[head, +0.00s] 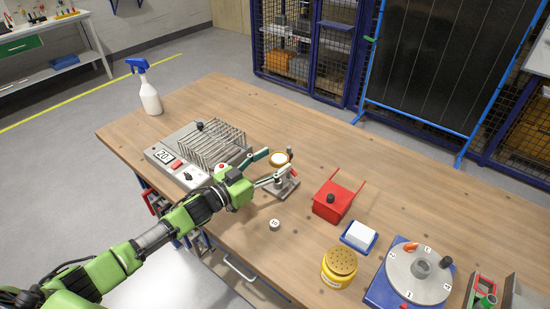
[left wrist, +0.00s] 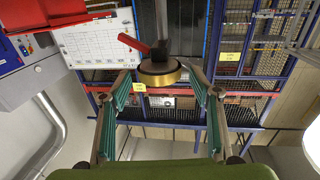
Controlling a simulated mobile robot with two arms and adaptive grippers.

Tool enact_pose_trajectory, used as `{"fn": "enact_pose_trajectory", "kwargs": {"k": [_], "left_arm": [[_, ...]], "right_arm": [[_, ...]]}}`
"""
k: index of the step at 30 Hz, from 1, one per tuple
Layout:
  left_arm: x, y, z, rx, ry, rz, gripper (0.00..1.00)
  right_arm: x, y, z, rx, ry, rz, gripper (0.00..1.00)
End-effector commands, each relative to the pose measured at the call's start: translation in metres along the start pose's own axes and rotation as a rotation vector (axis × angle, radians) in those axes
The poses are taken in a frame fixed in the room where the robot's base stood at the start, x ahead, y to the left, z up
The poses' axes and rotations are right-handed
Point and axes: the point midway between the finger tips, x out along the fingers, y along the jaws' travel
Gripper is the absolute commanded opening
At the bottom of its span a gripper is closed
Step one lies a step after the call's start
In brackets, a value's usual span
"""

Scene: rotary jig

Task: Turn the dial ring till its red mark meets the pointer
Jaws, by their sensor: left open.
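A small round dial ring (head: 278,159) with a brass rim and pale face stands on a metal post on a small grey stand. In the left wrist view the brass ring (left wrist: 160,78) shows just ahead of the fingertips, roughly midway between them. A red piece (left wrist: 132,42) sits beside its rim; I cannot tell whether this is the pointer or the mark. My left gripper (head: 271,166) is open, its green-padded fingers either side of the line to the ring. It also shows in the left wrist view (left wrist: 160,92), with nothing between the pads. My right gripper is not in view.
A grey rack with wire dividers (head: 205,146) stands left of the ring. A red box (head: 332,202), a blue tray with a white block (head: 359,236), a yellow tin (head: 340,266) and a numbered turntable (head: 417,274) lie right.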

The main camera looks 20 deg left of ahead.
Motion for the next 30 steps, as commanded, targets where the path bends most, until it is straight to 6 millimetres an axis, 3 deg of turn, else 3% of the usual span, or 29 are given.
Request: {"fn": "enact_pose_trajectory", "kwargs": {"k": [5,14,18,30], "left_arm": [[0.0117,0.0003,-0.0010,0.001,0.001,0.001,0.57],[0.0129,0.0004,-0.0002,0.001,0.000,0.001,0.57],[0.0128,0.0004,-0.0003,0.001,0.000,0.001,0.21],[0.0128,0.0025,-0.0007,-0.003,0.002,-0.030,0.18]], "right_arm": [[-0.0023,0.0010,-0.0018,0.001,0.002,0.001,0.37],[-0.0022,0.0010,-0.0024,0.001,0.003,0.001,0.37],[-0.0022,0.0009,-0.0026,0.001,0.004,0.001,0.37],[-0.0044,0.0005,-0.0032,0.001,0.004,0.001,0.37]]}}
